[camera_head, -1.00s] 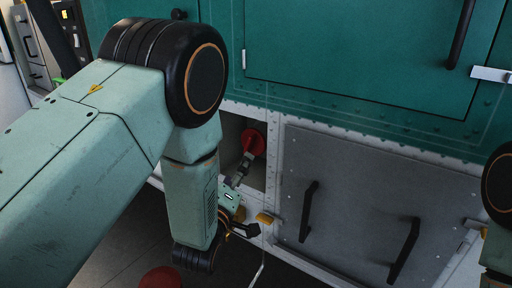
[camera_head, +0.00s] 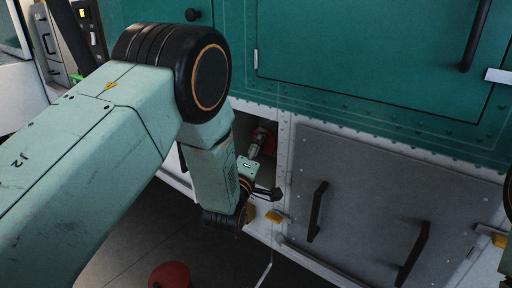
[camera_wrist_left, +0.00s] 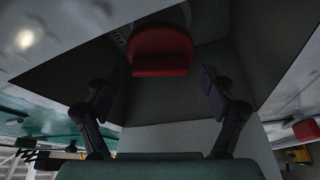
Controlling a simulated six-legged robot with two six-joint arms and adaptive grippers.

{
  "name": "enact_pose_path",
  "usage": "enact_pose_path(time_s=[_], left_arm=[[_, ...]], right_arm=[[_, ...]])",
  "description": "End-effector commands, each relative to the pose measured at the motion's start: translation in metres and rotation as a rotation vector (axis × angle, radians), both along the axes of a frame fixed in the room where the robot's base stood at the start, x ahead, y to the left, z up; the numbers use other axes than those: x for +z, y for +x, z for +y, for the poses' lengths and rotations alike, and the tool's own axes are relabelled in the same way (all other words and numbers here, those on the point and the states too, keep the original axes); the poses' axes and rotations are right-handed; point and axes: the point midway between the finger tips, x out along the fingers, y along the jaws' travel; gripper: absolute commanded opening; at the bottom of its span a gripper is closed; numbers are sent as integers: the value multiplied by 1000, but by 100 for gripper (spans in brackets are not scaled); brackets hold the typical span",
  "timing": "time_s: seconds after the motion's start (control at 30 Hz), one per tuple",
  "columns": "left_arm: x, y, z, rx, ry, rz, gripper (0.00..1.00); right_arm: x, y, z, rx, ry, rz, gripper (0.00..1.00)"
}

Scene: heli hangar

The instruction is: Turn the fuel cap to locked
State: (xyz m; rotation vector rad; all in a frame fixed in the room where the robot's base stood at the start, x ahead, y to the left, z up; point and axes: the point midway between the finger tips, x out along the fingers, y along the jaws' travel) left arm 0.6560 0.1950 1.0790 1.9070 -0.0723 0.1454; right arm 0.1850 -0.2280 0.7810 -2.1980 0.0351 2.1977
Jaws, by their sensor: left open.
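The red fuel cap (camera_head: 265,140) sits inside a square recess in the lower white body panel. In the head view my left gripper (camera_head: 256,147) reaches into the recess and partly covers the cap. In the left wrist view the cap (camera_wrist_left: 161,50) lies ahead, above and between the two dark fingers of my left gripper (camera_wrist_left: 156,84). The fingers are spread apart with nothing between their tips, and I see no contact with the cap. Any lock marking is not readable. My right gripper is not in view; only part of its arm shows at the right edge.
Recess walls (camera_wrist_left: 70,68) stand close around the left fingers. A grey panel (camera_head: 365,190) with two black handles is right of the recess, and a small yellow latch (camera_head: 274,217) is below it. A red object (camera_head: 170,275) is on the dark floor.

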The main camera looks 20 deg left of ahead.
Motion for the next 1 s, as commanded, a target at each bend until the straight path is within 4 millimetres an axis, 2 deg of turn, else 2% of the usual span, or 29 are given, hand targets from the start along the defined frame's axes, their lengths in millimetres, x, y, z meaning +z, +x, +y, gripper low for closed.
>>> enact_pose_path(time_s=[0.33, 0.9, 1.0], left_arm=[[0, 3, 0, -1, 1, 0, 82], [0, 3, 0, 0, 1, 1, 34], [0, 3, 0, -1, 1, 0, 29]], right_arm=[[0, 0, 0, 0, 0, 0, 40], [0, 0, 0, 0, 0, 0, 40], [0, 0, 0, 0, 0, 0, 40]])
